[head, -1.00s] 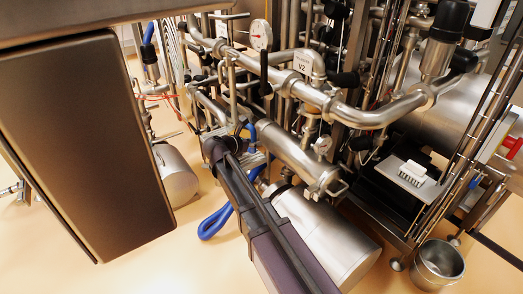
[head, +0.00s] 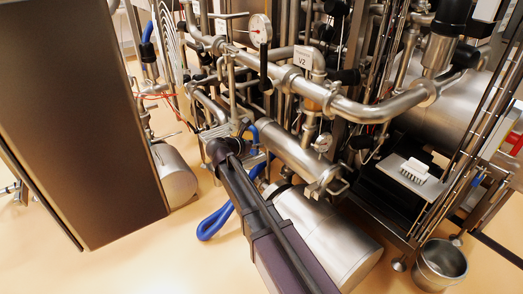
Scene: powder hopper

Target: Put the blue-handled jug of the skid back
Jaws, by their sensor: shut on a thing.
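I cannot make out the blue-handled jug with certainty in the head view. The skid (head: 330,95) is a dense frame of steel pipes, valves and gauges across the middle and right. An open steel pot (head: 440,264) stands on the floor at its lower right corner; no blue handle shows on it.
Steel cylinders (head: 335,240) lie low in front. A white brush-like thing (head: 414,171) rests on a plate. The floor at lower left is clear.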

